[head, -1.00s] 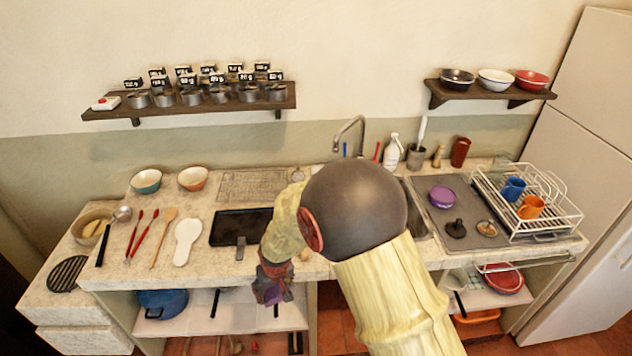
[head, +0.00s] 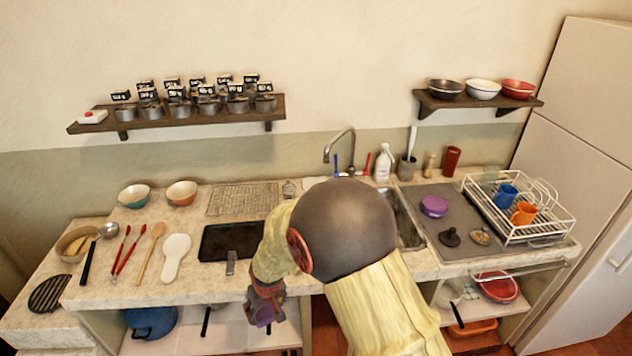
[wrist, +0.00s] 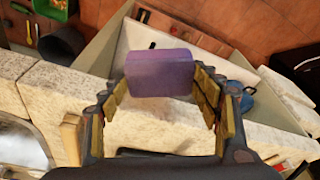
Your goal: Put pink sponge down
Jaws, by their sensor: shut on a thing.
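The sponge looks like a purple-mauve block in the wrist view (wrist: 160,73). It sits between the fingers of my gripper (wrist: 163,88), which is shut on it. In the head view my gripper (head: 265,302) hangs low in front of the counter's front edge, below the level of the worktop. A small purple bit of the sponge (head: 265,316) shows at its tip; the rest is hidden by the gripper. My arm hides part of the counter and sink.
The stone counter (head: 110,285) holds a black pan (head: 232,241), utensils and bowls. The sink (head: 407,222) is partly behind my arm. A dish rack (head: 540,225) stands at the right. A white lower shelf (head: 240,333) holds a blue pot (head: 152,322).

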